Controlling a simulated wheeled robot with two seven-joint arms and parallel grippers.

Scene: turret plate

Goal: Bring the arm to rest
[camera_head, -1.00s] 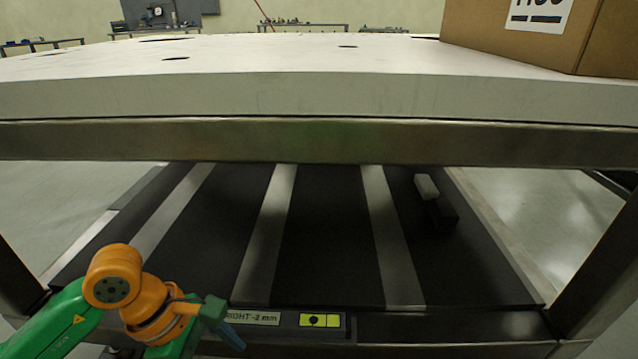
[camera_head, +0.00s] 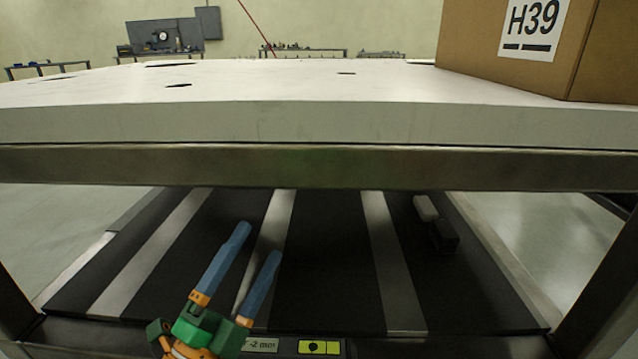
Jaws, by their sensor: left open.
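My left gripper (camera_head: 254,258) is in the lower left part of the head view, in front of the table's lower shelf. Its two blue fingers are spread apart, point up and to the right, and hold nothing. Its green and orange wrist is cut off by the bottom edge of the picture. My right gripper does not show.
A thick white tabletop (camera_head: 300,122) on a metal frame spans the view. Below it is a dark shelf (camera_head: 330,260) with pale strips, bearing a small white-and-dark object (camera_head: 440,232) at right. A cardboard box (camera_head: 490,60) marked H39 stands on the tabletop's right.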

